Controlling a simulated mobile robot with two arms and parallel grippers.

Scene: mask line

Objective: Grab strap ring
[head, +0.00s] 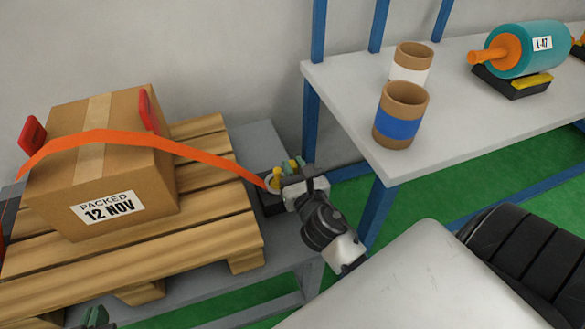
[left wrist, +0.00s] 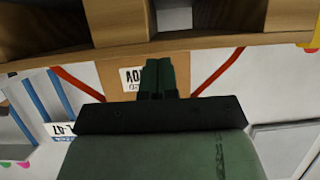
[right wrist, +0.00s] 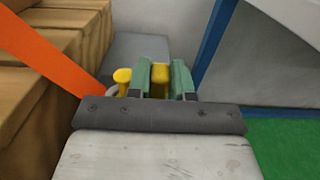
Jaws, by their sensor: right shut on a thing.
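An orange strap (head: 205,156) runs over the cardboard box (head: 135,185) and down to a grey ring (head: 270,183) at its right end, beside yellow parts. My right gripper (head: 291,168) is at this end. In the right wrist view its green fingers (right wrist: 160,80) are closed on a yellow piece (right wrist: 160,73); the grey ring (right wrist: 112,91) and a yellow knob (right wrist: 123,76) show just left of them. How the held piece joins the ring is hidden. My left gripper (head: 95,316) is low at the left; in the left wrist view its fingers (left wrist: 165,75) are together and empty.
The box stands on a wooden pallet (head: 215,225) with red corner pieces (head: 32,134) under the strap. A grey table (head: 345,85) at the right holds two tape rolls (head: 402,115) and a teal roller (head: 525,50). A blue table leg (head: 378,220) stands near my right gripper.

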